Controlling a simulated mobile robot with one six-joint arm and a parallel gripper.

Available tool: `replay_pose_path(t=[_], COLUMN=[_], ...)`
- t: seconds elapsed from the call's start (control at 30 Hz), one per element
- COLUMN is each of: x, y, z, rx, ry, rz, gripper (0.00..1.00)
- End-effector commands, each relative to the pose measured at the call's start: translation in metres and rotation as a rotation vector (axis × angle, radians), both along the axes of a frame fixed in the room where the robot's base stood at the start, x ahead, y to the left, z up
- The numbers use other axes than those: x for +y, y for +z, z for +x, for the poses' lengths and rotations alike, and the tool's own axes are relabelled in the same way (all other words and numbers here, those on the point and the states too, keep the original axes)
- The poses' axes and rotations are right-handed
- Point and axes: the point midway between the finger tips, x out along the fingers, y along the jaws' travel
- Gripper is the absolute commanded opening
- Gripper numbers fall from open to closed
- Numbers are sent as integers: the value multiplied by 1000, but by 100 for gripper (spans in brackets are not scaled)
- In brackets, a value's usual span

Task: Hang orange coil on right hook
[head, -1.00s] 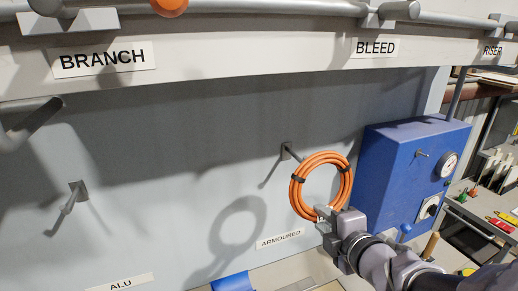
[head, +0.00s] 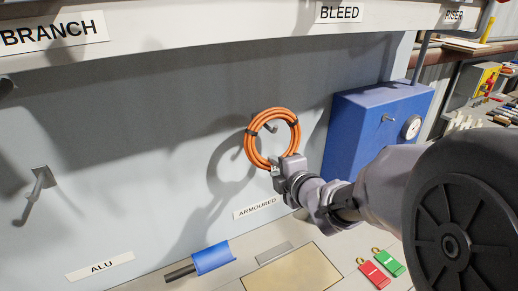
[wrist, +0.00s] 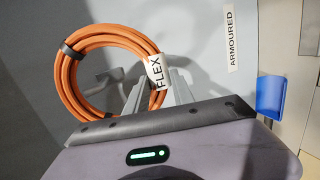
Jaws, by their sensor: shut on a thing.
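The orange coil (head: 253,150) is a ring of cable with black ties. My gripper (head: 275,168) is shut on its lower right edge in the head view. In the wrist view the coil (wrist: 70,85) stands upright left of the fingers (wrist: 152,98), with a white FLEX tag (wrist: 157,72) at the grip. The right hook (head: 271,127), above the ARMOURED label (head: 257,207), shows through the coil's opening. It also shows through the ring in the wrist view (wrist: 112,75). I cannot tell whether its tip has passed through the ring. The left hook (head: 38,185), above the ALU label, is empty.
A blue box with a gauge (head: 365,125) stands right of the coil, close to my arm. A blue-handled tool (head: 212,258) and red (head: 374,275) and green (head: 391,262) tags lie on the bench below. The grey panel (head: 130,140) between the hooks is clear.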

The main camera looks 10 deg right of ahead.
Motion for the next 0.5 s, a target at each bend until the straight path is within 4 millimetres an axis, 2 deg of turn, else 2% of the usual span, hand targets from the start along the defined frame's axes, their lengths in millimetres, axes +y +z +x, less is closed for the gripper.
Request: replay_pose_path(t=[0.43,0.5], x=[12,13], y=[-1,-8], z=[36,39], rx=[-1,-1], ry=[1,1], rz=[0,0], gripper=[0,0])
